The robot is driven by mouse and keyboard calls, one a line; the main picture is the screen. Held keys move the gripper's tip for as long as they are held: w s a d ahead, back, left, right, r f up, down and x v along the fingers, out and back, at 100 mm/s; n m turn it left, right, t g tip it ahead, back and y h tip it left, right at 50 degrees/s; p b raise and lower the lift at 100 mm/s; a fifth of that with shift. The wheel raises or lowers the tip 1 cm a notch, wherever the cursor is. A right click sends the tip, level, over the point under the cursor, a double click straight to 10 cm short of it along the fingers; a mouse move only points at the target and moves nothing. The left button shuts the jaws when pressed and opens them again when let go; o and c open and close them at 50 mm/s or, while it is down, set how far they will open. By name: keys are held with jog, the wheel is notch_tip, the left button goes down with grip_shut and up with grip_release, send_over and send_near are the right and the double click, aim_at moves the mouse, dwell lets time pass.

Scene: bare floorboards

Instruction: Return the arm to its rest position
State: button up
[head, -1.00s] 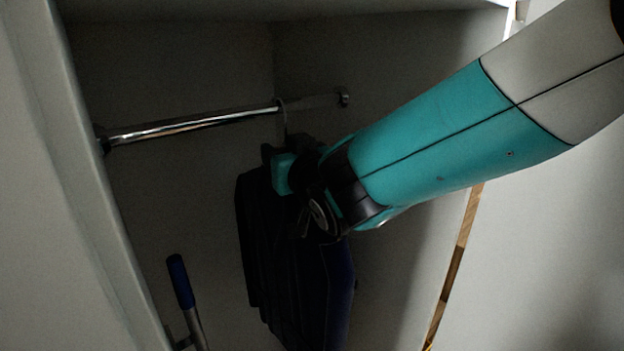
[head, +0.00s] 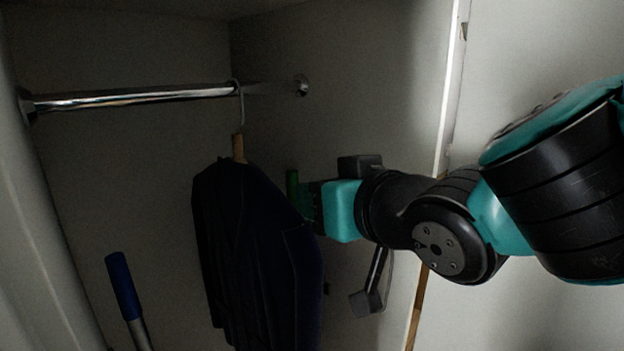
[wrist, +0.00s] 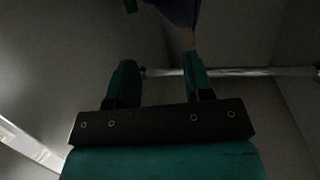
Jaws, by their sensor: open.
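My gripper (head: 302,198) is to the right of a dark blue jacket (head: 258,250) in the head view, overlapping its shoulder edge in the picture; I cannot tell whether they touch. In the wrist view my gripper (wrist: 160,82) shows two green fingers spread apart with nothing between them. The jacket hangs from a hanger (head: 241,105) with a wooden neck, hooked over a chrome rod (head: 140,97). In the wrist view the jacket (wrist: 180,10) is at the top edge and the rod (wrist: 250,72) crosses behind the fingers. My arm comes in from the right.
A blue-handled pole (head: 123,285) stands at the lower left inside the wardrobe. The wardrobe's right side wall (head: 400,90) ends at a pale front edge close to my arm. Its left edge is at the far left.

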jog(key=s+d+f+m+g+h, duration=0.1)
jog(key=s+d+f+g+h, duration=0.25)
jog(key=d+f, duration=0.35)
jog(key=s+d+f+n+g, duration=0.1)
jog(key=s+d+f+g, duration=0.1)
jog(key=s, duration=0.4)
jog(key=s+d+f+n+g+b, duration=0.1)
jog(key=s+d+f+g, duration=0.2)
jog(key=s+d+g, duration=0.2)
jog(key=shift+s+d+g+h, duration=0.25)
jog(key=shift+s+g+h, duration=0.1)
jog(key=shift+s+g, duration=0.7)
